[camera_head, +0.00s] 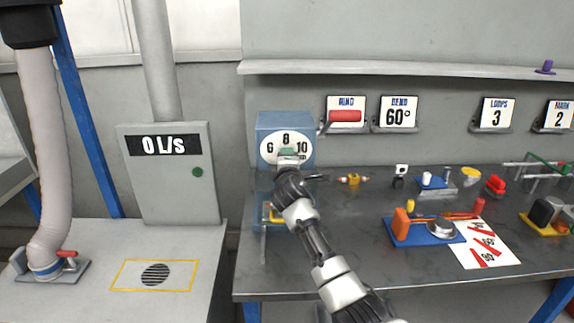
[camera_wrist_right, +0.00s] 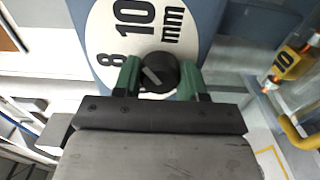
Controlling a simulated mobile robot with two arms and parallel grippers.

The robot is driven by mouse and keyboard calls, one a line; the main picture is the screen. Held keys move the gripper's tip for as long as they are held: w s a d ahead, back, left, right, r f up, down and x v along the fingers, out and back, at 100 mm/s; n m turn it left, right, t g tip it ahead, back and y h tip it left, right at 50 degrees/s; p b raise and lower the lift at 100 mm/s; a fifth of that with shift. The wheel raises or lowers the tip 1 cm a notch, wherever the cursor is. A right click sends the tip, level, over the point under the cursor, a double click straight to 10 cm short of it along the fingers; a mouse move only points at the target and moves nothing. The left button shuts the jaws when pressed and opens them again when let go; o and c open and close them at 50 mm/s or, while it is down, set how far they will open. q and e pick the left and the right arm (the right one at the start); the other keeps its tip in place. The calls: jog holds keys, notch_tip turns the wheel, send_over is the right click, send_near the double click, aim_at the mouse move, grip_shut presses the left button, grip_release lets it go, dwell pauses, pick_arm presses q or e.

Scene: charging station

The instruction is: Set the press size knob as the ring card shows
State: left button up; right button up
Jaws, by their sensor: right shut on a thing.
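The blue press (camera_head: 270,125) stands at the left end of the bench, with a white dial (camera_head: 270,137) marked 6, 8 and 10 mm. My right gripper (camera_head: 288,160) reaches up to the dial and covers its lower part. In the wrist view its green fingers (camera_wrist_right: 159,80) are shut on the black size knob (camera_wrist_right: 165,62) from both sides. A pale mark on the knob slants toward the upper left, roughly on the side of the 8; the exact setting is hard to tell. I cannot make out which card is the ring card. My left gripper is not in view.
A yellow tag (camera_wrist_right: 287,65) reading 10 shows beside the press. Wall cards read BEND 60° (camera_head: 397,113), LOOPS 3 (camera_head: 496,113) and MARK 2 (camera_head: 558,115). A blue tray (camera_head: 402,236) and a red-striped sheet (camera_head: 497,258) lie on the bench right of my arm.

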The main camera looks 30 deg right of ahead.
jog(key=shift+f+m, duration=0.15)
jog(key=shift+m, duration=0.65)
jog(key=shift+b, duration=0.3)
jog(key=o, duration=0.9)
jog(key=v, duration=1)
jog(key=shift+s+a+b, duration=0.2)
jog(key=shift+s+b, duration=0.15)
